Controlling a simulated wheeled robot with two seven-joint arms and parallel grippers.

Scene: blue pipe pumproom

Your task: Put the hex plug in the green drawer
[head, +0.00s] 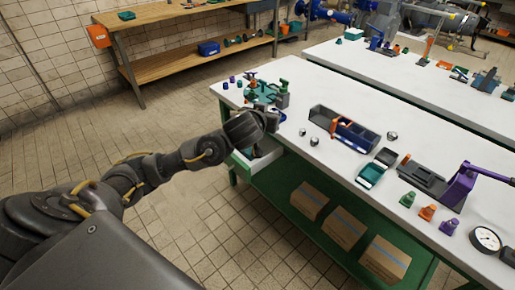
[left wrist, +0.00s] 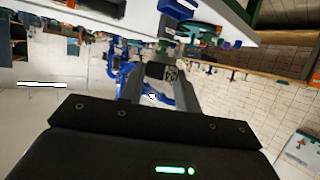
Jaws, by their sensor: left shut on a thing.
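My left gripper (head: 270,120) is above the open drawer at the table's near left corner, beside the tabletop edge. In the left wrist view its two grey fingers (left wrist: 160,80) are closed on a small dark grey piece (left wrist: 161,72), apparently the hex plug; its shape is hard to make out. The green drawer (head: 266,161) is pulled out under the table's left end, with a pale inside partly hidden by my arm. My right gripper is not in view.
The white tabletop (head: 340,95) holds a teal fixture (head: 262,92), a dark blue toolbox (head: 345,130), small silver pieces (head: 314,141), a teal tray (head: 371,175) and a purple-handled tool (head: 462,185). Cardboard boxes (head: 343,228) stand on the shelf below. The tiled floor at left is clear.

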